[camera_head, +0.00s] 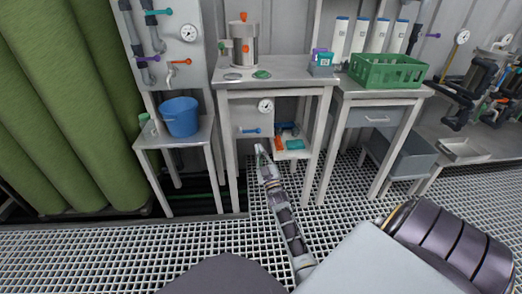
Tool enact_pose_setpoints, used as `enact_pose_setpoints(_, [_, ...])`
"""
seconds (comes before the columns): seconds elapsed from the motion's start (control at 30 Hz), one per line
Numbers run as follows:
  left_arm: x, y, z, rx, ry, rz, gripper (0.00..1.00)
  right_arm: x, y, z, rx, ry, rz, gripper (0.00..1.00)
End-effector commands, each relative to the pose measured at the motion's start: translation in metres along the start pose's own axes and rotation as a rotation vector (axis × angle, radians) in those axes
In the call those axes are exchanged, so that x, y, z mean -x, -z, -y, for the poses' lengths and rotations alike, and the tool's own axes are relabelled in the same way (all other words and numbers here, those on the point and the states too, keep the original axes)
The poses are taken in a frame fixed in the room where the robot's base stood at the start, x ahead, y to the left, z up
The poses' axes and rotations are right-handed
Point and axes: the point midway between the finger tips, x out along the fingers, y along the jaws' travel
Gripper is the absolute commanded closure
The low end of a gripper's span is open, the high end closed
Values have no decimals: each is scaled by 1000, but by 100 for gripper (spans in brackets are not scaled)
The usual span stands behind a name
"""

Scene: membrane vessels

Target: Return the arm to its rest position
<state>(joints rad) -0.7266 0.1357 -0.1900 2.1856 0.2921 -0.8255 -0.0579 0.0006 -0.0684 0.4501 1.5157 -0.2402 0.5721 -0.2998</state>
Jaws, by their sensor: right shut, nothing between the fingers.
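My right gripper (261,150) shows in the middle of the head view at the end of my right arm (287,222). Its fingers are shut and nothing shows between them. It appears in front of the lower part of the middle steel table (272,75) and touches nothing that I can make out. My arm runs from the bottom right up to it, over the grating floor (120,255). My left gripper is not in view.
A blue bucket (180,118) stands on a small table at the left. A metal vessel (243,45) stands on the middle table. A green crate (388,71) stands on the right table. A low shelf (294,153) holds small coloured items. The grating at lower left is clear.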

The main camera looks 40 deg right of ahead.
Motion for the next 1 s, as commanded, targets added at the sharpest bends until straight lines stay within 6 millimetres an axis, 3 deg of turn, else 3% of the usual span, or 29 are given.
enact_pose_setpoints(0.3, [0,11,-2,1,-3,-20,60,0,0,0,0,0,0,100])
enact_pose_setpoints(0.67, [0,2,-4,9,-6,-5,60,0,0,0,0,1,1,100])
enact_pose_setpoints(1.0, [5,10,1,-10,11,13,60,3,-4,10,-21,62,93,100])
